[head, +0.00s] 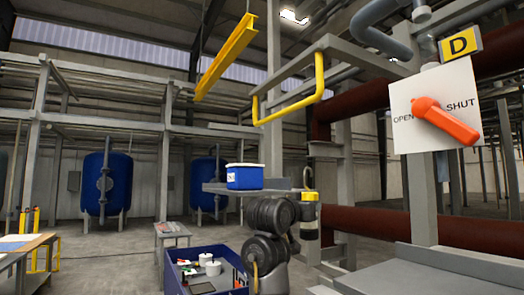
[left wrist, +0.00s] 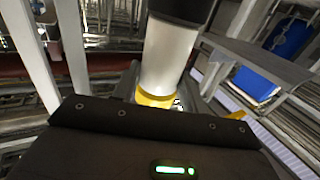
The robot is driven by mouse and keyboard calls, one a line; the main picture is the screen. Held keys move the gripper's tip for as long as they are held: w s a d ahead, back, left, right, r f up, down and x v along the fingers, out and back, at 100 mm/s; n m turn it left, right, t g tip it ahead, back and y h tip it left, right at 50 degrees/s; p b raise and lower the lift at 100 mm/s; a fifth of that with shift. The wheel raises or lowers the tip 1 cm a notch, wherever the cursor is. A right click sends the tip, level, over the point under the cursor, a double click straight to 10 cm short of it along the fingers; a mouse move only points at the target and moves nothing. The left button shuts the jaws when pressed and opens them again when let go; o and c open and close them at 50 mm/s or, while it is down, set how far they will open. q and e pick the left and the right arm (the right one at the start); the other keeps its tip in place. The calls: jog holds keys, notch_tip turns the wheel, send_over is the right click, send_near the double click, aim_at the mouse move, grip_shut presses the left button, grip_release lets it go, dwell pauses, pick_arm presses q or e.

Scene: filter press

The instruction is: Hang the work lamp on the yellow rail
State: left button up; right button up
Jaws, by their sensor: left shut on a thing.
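The work lamp (head: 310,197) is upright near the middle of the head view, with a pale hook on top, a yellow collar and a dark body. My left gripper (head: 298,213) is shut on it. In the left wrist view the lamp (left wrist: 168,58) is a pale cylinder with a black part and a yellow band, close in front of the gripper's dark body. The yellow rail (head: 292,109) is a bent bar fixed under a grey frame. In the head view the hook shows below the rail, apart from it. My right gripper is not in view.
A blue box (head: 245,177) stands on a grey shelf (head: 215,187) left of the lamp. A separate yellow beam (head: 227,62) hangs above left. A white panel with a red handle (head: 445,121) is at right. A blue bin (head: 178,276) with several items is below.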

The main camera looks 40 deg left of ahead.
pick_arm(q)
jog(key=s+a+r, duration=0.2)
jog(key=s+r, duration=0.2)
jog(key=r, duration=0.3)
jog(key=s+a+r+p, duration=0.1)
jog(key=s+a+r, duration=0.1)
jog(key=r, duration=0.6)
jog(key=s+a+r+p, duration=0.1)
jog(key=s+a+r, duration=0.1)
jog(key=s+r, duration=0.3)
notch_tip(320, 180, up, 2)
jog(key=shift+s+r+h, duration=0.15)
jog(key=shift+s+h, duration=0.15)
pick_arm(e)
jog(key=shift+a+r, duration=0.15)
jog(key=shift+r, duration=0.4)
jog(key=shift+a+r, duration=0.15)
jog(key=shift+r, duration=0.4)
pick_arm(q)
jog(key=shift+w+d, duration=0.1)
jog(key=shift+w, duration=0.1)
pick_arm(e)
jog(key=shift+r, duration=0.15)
